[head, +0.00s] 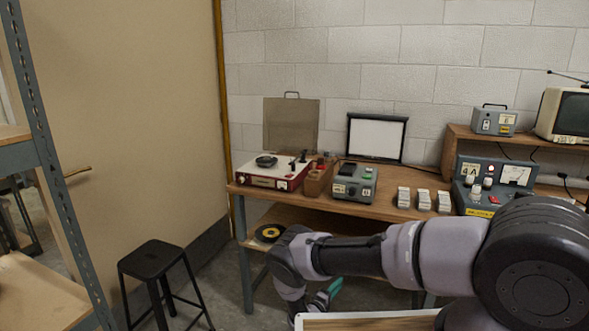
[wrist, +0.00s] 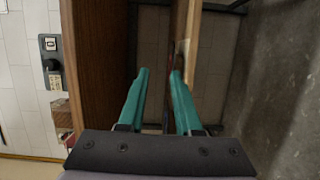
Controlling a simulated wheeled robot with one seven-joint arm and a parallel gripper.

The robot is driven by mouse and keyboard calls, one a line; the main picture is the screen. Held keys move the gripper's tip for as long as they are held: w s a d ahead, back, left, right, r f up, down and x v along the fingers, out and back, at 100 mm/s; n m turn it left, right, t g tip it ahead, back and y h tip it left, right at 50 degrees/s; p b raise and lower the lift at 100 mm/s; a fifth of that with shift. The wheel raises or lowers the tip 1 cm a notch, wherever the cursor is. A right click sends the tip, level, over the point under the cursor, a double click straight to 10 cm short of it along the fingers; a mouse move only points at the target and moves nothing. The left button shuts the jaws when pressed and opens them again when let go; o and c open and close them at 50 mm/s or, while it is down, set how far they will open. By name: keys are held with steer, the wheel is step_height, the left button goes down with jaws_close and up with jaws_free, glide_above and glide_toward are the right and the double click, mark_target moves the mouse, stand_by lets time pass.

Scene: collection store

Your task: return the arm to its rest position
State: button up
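My arm reaches in from the right in the head view, bent at an elbow in front of the workbench (head: 330,198). My gripper (head: 326,296) hangs low below the bench top, with teal fingers partly hidden by my arm. In the wrist view, my gripper (wrist: 160,75) has its two teal fingers apart with nothing between them. Brown wooden boards of the bench (wrist: 97,60) run close beside the fingers, and dark space shows between them.
A black stool (head: 152,260) stands left of the bench. A metal shelf unit (head: 42,150) is at the far left. A wooden surface (head: 370,321) lies at the bottom front. The bench holds a record player (head: 272,180), a grey device (head: 355,184) and a gauge tester (head: 492,184).

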steer(key=w+d+r+m+g+h, duration=0.15)
steer(key=r+m+g, duration=0.3)
steer(key=r, duration=0.75)
steer(key=w+d+r+m+g+h, duration=0.1)
steer(key=w+d+r+m+g, duration=0.3)
steer(key=r, duration=0.7)
steer(key=s+d+r+m+g+y, duration=0.2)
steer(key=s+r+g, duration=0.1)
steer(key=r, duration=0.8)
steer(key=s+d+r+m+g+y, duration=0.1)
steer(key=s+r+m+g+y, duration=0.15)
steer(key=r, duration=0.75)
steer(key=s+d+r+t+y, duration=0.15)
steer(key=s+r+y, duration=0.55)
steer(key=s+r, duration=0.8)
steer(key=s+a+r+m+t+y, duration=0.1)
steer(key=s+r+t+y, duration=0.3)
steer(key=s+r, duration=0.7)
steer(key=s+t, duration=0.1)
steer(key=s, duration=0.3)
steer(key=shift+s+a+r+t, duration=0.25)
steer(key=shift+s+r+t, duration=0.1)
steer(key=shift+s, duration=0.05)
